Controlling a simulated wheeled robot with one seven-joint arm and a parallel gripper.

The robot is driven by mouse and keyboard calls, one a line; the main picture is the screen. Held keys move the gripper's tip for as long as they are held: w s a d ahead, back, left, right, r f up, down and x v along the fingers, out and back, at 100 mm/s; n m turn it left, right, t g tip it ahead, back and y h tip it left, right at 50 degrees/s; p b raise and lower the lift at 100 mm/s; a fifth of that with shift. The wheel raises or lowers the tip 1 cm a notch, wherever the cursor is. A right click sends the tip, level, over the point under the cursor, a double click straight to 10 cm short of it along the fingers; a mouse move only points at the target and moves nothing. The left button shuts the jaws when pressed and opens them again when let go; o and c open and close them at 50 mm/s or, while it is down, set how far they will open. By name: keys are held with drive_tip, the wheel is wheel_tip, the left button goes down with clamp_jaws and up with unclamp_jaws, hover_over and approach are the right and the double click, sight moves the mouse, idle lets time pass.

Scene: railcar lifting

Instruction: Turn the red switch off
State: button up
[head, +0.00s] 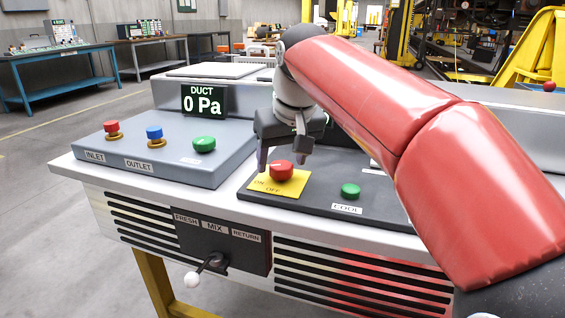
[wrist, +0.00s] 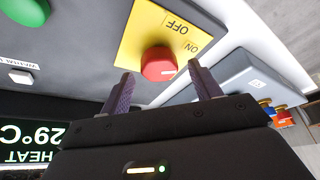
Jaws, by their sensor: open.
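The red switch (head: 281,169) is a round knob on a yellow plate (head: 290,188) marked ON and OFF, set on the dark right-hand panel. It also shows in the wrist view (wrist: 157,62), upside down, with a small pale mark on its face. I cannot tell for sure which label the mark points to. My gripper (head: 283,157) is open and reaches down over the switch from behind. In the wrist view its fingertips (wrist: 163,77) are spread to either side of the knob, with gaps between them and it.
A green COOL button (head: 350,190) sits right of the switch. The grey left panel (head: 150,165) carries red, blue and green buttons, with a DUCT display (head: 204,100) behind. A lever (head: 205,268) sticks out of the console's front. Floor is clear at left.

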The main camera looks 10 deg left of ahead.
drive_tip(key=shift+w+a+f, duration=0.1)
drive_tip(key=shift+w+f, duration=0.05)
drive_tip(key=shift+f, duration=0.3)
drive_tip(key=shift+c, duration=0.4)
drive_tip(key=c, duration=0.9)
